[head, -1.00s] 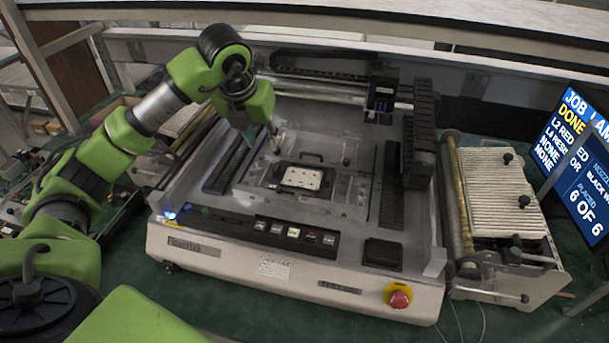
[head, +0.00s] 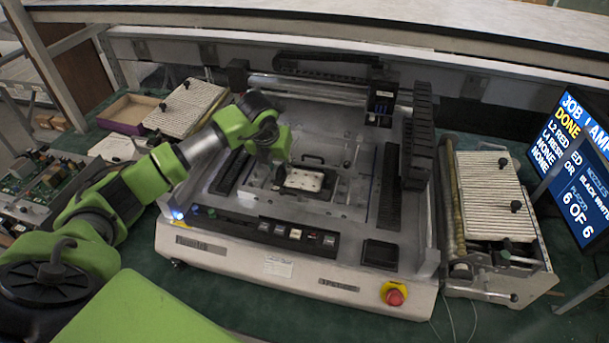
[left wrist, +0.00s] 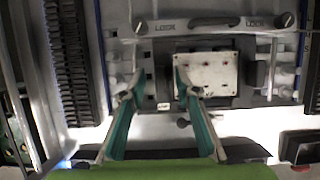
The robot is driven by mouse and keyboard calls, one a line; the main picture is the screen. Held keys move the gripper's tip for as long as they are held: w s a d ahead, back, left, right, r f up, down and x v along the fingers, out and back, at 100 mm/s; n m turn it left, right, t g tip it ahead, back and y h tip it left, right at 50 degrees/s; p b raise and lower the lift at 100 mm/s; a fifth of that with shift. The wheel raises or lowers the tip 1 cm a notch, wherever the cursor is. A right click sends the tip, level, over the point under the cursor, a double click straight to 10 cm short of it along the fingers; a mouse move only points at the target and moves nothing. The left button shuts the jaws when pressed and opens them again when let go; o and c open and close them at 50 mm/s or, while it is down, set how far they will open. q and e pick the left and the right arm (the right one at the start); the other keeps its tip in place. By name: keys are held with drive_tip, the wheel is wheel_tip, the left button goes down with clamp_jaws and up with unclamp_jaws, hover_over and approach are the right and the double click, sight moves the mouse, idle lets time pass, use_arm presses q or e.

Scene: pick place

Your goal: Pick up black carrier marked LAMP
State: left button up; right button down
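The black carrier (head: 287,189) lies flat in the middle of the machine bed with a white board (head: 303,180) on it. In the left wrist view the dark carrier (left wrist: 248,88) shows around the white board (left wrist: 208,72). I cannot read a LAMP marking on it. My left gripper (head: 277,172) is low over the carrier's left side. In the left wrist view its two teal fingers (left wrist: 158,85) are apart with nothing between them. The right finger overlaps the board's left edge in that view; I cannot tell whether it touches. My right gripper is not in view.
The machine's gantry (head: 418,135) stands behind and right of the bed. A red stop button (head: 395,297) sits at its front right. A ribbed feeder (head: 490,195) and a screen (head: 575,160) showing "DONE" are at right. A wooden tray (head: 128,113) is at back left.

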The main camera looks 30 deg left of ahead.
use_arm(q)
drive_tip(key=shift+f, duration=0.25)
clamp_jaws()
drive_tip(key=shift+r, duration=0.1)
